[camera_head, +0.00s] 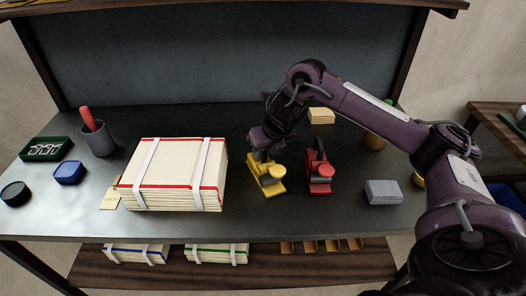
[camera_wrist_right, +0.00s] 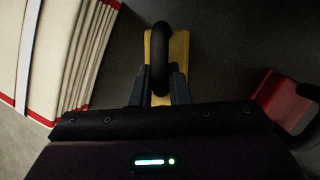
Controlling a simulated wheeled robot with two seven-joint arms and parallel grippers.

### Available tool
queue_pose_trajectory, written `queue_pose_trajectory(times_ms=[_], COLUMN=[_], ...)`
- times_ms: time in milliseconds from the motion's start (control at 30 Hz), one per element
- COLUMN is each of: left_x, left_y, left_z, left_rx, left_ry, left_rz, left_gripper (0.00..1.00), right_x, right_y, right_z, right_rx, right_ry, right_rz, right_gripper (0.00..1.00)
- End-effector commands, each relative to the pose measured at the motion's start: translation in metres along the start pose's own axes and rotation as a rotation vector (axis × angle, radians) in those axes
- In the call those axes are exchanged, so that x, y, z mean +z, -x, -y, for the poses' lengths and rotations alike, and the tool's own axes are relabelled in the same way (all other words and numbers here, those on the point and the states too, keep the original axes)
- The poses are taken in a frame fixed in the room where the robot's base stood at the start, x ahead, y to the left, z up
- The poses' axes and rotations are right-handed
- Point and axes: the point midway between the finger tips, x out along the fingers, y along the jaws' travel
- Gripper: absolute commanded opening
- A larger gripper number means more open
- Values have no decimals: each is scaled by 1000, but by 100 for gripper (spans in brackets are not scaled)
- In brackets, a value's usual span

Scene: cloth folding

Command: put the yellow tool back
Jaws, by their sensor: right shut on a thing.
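The yellow tool (camera_head: 268,182) has a yellow base and a dark curved handle. It stands on the dark tabletop, between the stack of bound papers and a similar red tool. My right gripper (camera_head: 263,156) is above it and shut on its dark handle. In the right wrist view the black handle (camera_wrist_right: 160,62) runs between the fingers (camera_wrist_right: 159,90), with the yellow base (camera_wrist_right: 180,60) behind it. Whether the base touches the table cannot be told for sure. My left gripper is not in view.
The red tool (camera_head: 319,178) stands close to the right. The strapped paper stack (camera_head: 178,172) is close to the left. A grey block (camera_head: 383,192), blue box (camera_head: 69,173), grey cup (camera_head: 98,140) and green tray (camera_head: 64,141) are further off. The front middle of the tabletop is clear.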

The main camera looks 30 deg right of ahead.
Motion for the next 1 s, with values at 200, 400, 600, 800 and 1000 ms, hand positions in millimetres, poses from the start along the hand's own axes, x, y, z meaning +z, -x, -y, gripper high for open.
queue_pose_trajectory(times_ms=[200,400,600,800,1000], left_x=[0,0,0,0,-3], left_y=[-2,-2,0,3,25], left_z=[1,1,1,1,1], left_rx=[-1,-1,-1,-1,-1], left_ry=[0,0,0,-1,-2], left_rz=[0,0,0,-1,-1], left_gripper=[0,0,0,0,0], right_x=[-1,-1,0,1,3], right_y=[-2,-2,-1,22,72], right_z=[0,0,0,0,0], right_rx=[0,0,0,0,-3], right_ry=[0,0,0,2,2], right_rz=[-1,-1,0,2,4], right_gripper=[23,37,37,37,37])
